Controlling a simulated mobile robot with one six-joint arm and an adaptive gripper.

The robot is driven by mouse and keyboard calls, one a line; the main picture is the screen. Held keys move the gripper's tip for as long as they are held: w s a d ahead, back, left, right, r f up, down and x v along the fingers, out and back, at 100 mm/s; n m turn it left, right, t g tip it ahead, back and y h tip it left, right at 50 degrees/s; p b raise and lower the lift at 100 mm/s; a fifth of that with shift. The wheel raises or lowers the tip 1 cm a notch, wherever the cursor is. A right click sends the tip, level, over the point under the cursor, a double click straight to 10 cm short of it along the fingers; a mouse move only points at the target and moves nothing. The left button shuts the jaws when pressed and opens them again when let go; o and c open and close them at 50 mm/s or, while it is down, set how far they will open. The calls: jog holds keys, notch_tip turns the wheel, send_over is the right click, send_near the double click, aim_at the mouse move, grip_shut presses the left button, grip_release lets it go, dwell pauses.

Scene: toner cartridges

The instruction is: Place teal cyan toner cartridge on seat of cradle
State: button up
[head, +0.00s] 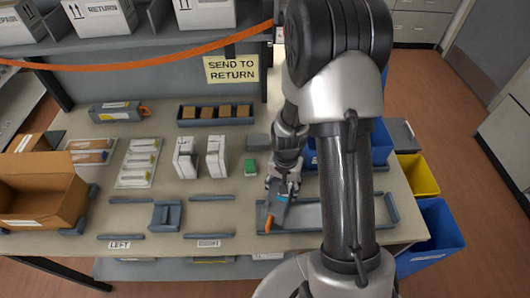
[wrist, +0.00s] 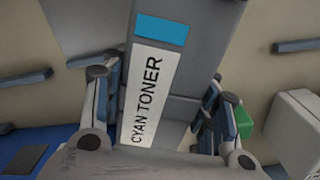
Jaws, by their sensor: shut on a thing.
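The teal cyan toner cartridge (head: 279,209) is a grey body with a cyan patch and an orange end. In the wrist view the cartridge (wrist: 178,75) shows a white label reading CYAN TONER. My gripper (head: 282,184) is shut on it, with a finger on each side in the wrist view. The cartridge is over the left part of a long grey tray (head: 310,217); I cannot tell whether it touches the tray. A small blue-grey block with raised sides, which looks like the cradle (head: 166,214), stands left of my gripper, between the LEFT and right-hand labels.
Low blue-grey rails (head: 212,197) lie on both sides of the cradle. White boxes (head: 216,157), a green block (head: 250,167) and a cardboard box (head: 40,190) stand on the table. An orange strap (head: 130,62) crosses behind. Bins (head: 418,175) stand at the right.

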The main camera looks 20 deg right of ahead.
jog(key=w+d, duration=0.1)
jog(key=w, duration=0.4)
jog(key=w+d+b, duration=0.1)
jog(key=w+d, duration=0.1)
jog(key=w, duration=0.3)
jog(key=w+d+b, duration=0.1)
jog(key=w+d, duration=0.1)
jog(key=w, duration=0.3)
jog(key=shift+w, duration=0.3)
jog(key=shift+a+f+b, duration=0.1)
jog(key=shift+f+b, duration=0.75)
jog(key=shift+f, duration=0.85)
jog(key=shift+s, duration=0.1)
jog(key=shift+f, duration=0.15)
jog(key=o, duration=1.1)
jog(key=shift+f, duration=0.1)
jog(key=shift+o, duration=0.9)
